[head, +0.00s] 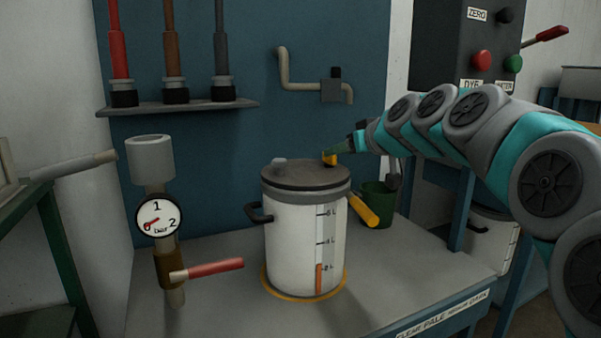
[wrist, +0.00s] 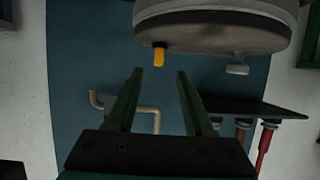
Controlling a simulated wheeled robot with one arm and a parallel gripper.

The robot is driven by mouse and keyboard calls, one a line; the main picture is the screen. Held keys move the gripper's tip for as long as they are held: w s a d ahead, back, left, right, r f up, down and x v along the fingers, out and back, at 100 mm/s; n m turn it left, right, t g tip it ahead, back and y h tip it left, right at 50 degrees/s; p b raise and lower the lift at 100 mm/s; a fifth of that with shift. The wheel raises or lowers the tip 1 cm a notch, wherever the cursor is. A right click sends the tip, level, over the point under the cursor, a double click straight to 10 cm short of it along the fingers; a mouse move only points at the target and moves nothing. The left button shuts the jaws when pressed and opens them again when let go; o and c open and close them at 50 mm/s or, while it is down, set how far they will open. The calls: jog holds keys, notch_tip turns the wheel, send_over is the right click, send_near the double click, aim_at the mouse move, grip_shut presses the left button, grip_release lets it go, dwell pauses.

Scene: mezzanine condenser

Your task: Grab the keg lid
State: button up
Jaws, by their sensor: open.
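The keg (head: 292,240) is a white cylinder with a level scale, standing upright on the bench. Its dark grey lid (head: 300,176) sits on top, with a small yellow knob (head: 330,158) on the right and a pale grey knob (head: 279,161) on the left. My gripper (head: 350,146) reaches in from the right, close to the yellow knob. In the wrist view, which looks upside down, my gripper's two fingers (wrist: 160,72) are apart and empty. The yellow knob (wrist: 159,56) lines up with the gap, just past the fingertips.
A gauge post (head: 159,217) with a red lever (head: 210,268) stands left of the keg. A green cup (head: 377,207) is behind it at right. A shelf (head: 180,108) with handled tools and a bent pipe (head: 300,84) are on the back wall.

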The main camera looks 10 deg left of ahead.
aim_at(305, 168)
jog(key=shift+p+x, duration=0.35)
jog(key=shift+x, duration=2.85)
jog(key=shift+d+f, duration=0.1)
jog(key=shift+f, duration=0.05)
grip_shut()
